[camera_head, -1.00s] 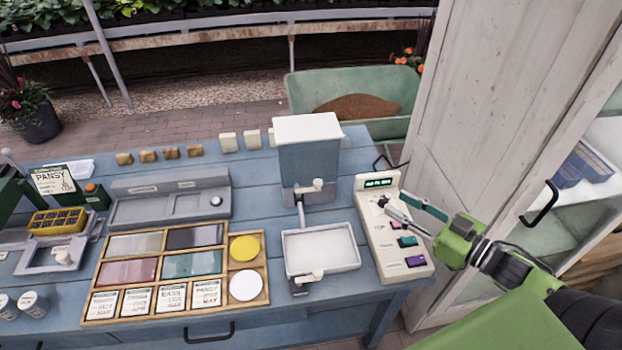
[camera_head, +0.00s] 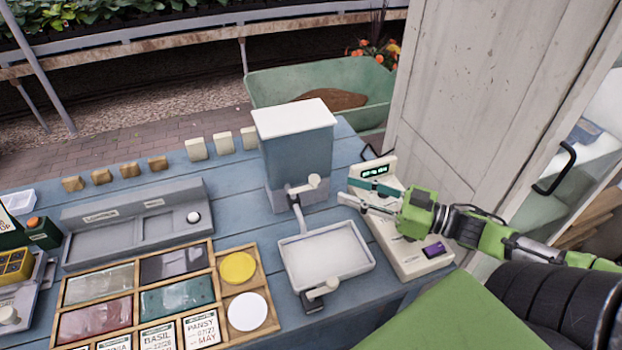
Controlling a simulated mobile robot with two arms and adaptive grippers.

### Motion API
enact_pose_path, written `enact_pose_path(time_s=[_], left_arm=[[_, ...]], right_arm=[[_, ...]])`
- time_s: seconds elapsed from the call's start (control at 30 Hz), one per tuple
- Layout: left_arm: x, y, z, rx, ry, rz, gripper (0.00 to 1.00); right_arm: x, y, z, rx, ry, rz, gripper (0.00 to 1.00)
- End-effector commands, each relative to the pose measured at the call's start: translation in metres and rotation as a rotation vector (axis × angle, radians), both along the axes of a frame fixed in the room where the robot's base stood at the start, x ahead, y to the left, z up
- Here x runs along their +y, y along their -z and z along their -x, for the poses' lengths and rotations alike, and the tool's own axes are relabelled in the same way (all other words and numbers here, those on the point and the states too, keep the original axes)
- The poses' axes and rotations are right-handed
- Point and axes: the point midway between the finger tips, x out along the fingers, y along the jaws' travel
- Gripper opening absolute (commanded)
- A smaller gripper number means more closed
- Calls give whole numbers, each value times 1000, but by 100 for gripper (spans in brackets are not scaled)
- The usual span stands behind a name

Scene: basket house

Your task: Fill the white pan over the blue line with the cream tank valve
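The white pan (camera_head: 326,256) sits on the blue table and looks empty. I cannot make out a blue line in it. Behind it stands a blue-grey tank (camera_head: 297,160) with a white lid. The cream tank valve (camera_head: 314,181) is at the tank's lower front, above a spout leading towards the pan. Another cream handle (camera_head: 331,286) is at the pan's front edge. My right gripper (camera_head: 347,194) is open and empty, its fingers pointing left, just right of the tank valve and apart from it. My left gripper is out of view.
A cream control panel (camera_head: 409,262) with a green display lies under my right gripper. A wooden tray (camera_head: 212,252) with coloured compartments, a yellow disc and a white disc is left of the pan. A white wooden door (camera_head: 485,90) stands close on the right.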

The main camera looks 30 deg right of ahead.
Motion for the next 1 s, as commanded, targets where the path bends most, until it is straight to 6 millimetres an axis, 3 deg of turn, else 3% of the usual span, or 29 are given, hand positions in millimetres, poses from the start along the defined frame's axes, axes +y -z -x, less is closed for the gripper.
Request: enact_pose_path(time_s=[0.5,0.7,1.0], left_arm=[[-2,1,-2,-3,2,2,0],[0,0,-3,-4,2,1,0],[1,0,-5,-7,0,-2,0]], right_arm=[[40,-2,-66,-4,-1,1,33],[49,-1,-81,-1,0,0,33],[54,0,-86,1,-1,1,33]])
